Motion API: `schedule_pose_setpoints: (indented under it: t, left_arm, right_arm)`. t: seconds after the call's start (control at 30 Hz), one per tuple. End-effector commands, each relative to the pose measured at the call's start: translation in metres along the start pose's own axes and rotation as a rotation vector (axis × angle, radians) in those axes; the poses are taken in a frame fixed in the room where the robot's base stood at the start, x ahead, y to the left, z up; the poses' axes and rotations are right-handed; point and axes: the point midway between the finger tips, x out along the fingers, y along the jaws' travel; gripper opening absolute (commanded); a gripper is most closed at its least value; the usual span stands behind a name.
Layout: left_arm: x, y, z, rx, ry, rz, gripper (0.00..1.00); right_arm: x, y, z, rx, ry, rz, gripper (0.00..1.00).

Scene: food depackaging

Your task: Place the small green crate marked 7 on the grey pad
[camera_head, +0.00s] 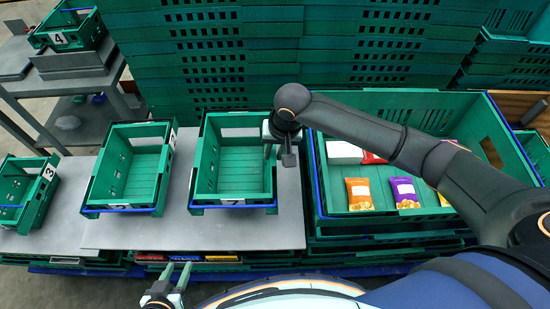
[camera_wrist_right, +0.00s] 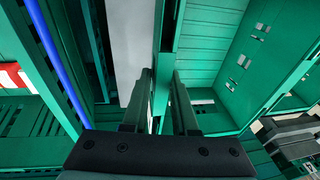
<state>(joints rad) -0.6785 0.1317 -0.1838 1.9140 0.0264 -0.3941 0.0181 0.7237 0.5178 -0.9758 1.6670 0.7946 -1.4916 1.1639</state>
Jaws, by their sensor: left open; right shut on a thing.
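The small green crate (camera_head: 233,165) sits at the middle of the head view, its small front label partly readable as 7. My right gripper (camera_head: 286,150) is shut on its right wall. In the right wrist view the fingers (camera_wrist_right: 160,100) lie on either side of the crate's wall (camera_wrist_right: 168,40). The grey pad (camera_head: 200,232) lies under and in front of this crate. I cannot tell whether the crate touches the pad. My left gripper (camera_head: 178,268) is open and empty in front of the pad's near edge, at the bottom of the head view.
Another small crate (camera_head: 130,170) stands just left, and crate 3 (camera_head: 28,190) further left. Crate 4 (camera_head: 68,28) is on a grey shelf. A large green crate (camera_head: 400,228) with snack bags (camera_head: 404,192) stands close on the right. Stacked crates (camera_head: 240,50) form a wall behind.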

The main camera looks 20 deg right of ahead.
Motion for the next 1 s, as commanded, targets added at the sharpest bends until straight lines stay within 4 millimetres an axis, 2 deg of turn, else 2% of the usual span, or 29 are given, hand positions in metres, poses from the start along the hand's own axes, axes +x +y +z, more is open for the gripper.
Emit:
schedule_pose_setpoints:
  t: [0.2, 0.4, 0.8, 0.83, 1.0]
  left_arm:
    - [0.002, 0.000, 0.002, 0.000, 0.000, 0.000, 0.44]
    - [0.003, 0.000, 0.004, 0.000, 0.000, 0.000, 0.44]
    - [0.003, 0.000, 0.003, 0.000, 0.000, 0.000, 0.44]
    - [0.003, 0.000, 0.003, 0.000, 0.000, 0.000, 0.44]
    - [0.003, 0.000, 0.003, 0.000, 0.000, 0.000, 0.44]
  right_arm:
    - [0.014, 0.005, -0.010, 0.001, 0.002, -0.002, 0.00]
    - [0.040, 0.009, -0.005, -0.002, 0.002, -0.002, 0.00]
    - [0.044, 0.009, -0.004, -0.001, 0.002, -0.004, 0.00]
    - [0.046, 0.010, -0.003, -0.002, 0.000, 0.000, 0.29]
    - [0.045, 0.010, -0.003, -0.002, 0.000, 0.000, 0.48]
